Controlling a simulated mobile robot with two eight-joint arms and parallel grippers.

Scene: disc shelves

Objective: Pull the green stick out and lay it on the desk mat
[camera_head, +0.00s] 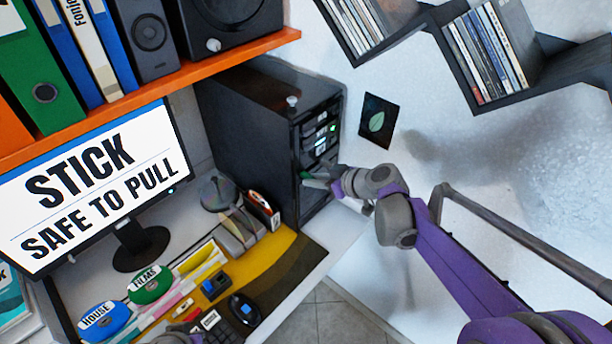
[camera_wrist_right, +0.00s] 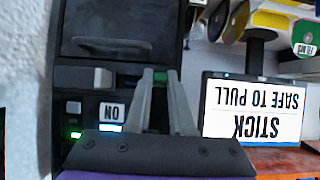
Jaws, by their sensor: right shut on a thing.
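The green stick (camera_wrist_right: 160,76) shows as a small green piece between the fingertips of my right gripper (camera_wrist_right: 160,84) in the wrist view. That gripper is shut on it at the front of the black computer tower (camera_head: 245,130). In the head view the green end (camera_head: 304,175) shows at the tower's front, just left of my right gripper (camera_head: 320,180). I cannot tell how much of the stick is inside the tower. The yellow and dark desk mat (camera_head: 292,262) lies on the desk below. A grey part at the bottom edge of the head view may be my left gripper; its fingers are hidden.
The monitor (camera_head: 100,185) reads "STICK SAFE TO PULL". An orange shelf (camera_head: 230,62) hangs above. The mat's right end looks clear.

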